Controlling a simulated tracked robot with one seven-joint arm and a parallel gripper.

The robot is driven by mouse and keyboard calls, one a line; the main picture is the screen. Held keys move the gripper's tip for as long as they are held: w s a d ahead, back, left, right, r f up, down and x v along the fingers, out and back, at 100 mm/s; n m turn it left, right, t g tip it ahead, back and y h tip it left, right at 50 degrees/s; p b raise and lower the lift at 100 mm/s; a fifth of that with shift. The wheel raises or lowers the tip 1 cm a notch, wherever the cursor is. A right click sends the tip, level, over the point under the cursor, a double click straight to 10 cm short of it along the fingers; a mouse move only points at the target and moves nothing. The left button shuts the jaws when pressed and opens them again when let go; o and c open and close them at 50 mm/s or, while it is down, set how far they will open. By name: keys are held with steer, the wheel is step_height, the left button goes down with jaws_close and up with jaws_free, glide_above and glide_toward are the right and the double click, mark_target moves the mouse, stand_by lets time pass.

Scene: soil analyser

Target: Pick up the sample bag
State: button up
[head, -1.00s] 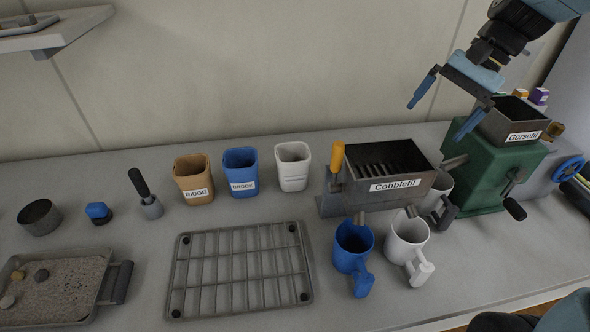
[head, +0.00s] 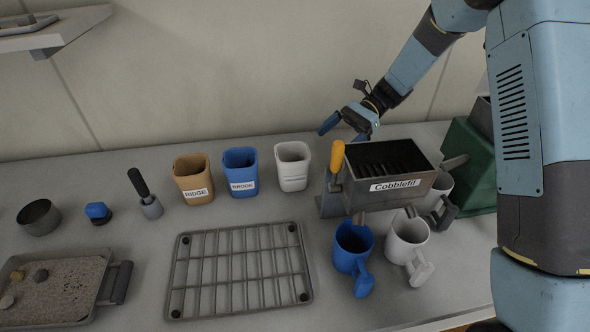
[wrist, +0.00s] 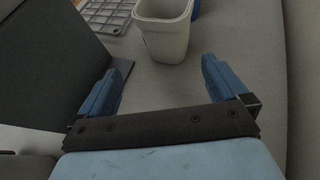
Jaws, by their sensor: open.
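I cannot make out anything that is plainly a sample bag. My gripper (head: 347,127) is open and empty, behind the Cobblefil hopper and right of the white container. In the wrist view, the white container (wrist: 165,40) stands just beyond my spread blue fingers (wrist: 162,78), apart from them.
The Cobblefil hopper (head: 395,186) with its orange-handled lever (head: 337,157) stands close to my gripper. A blue mug (head: 352,250) and white mugs stand before it. A wire rack (head: 240,270) lies in front of the containers. A green machine (head: 470,165) is at right, partly hidden by my arm.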

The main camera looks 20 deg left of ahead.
steer(key=shift+a+f, duration=0.65)
steer(key=shift+f, duration=0.15)
steer(key=shift+s+a+f+g, duration=0.15)
steer(key=shift+a+g, duration=0.05)
steer(key=shift+g, duration=0.1)
glide_toward(282, 181)
steer(key=shift+s+a+f, duration=0.1)
steer(key=shift+s+f, duration=0.1)
steer(key=shift+f, duration=0.1)
steer(key=shift+a+x, duration=0.2)
steer(key=shift+x, duration=2.7)
steer(key=shift+w, duration=0.15)
steer(key=c, duration=1.1)
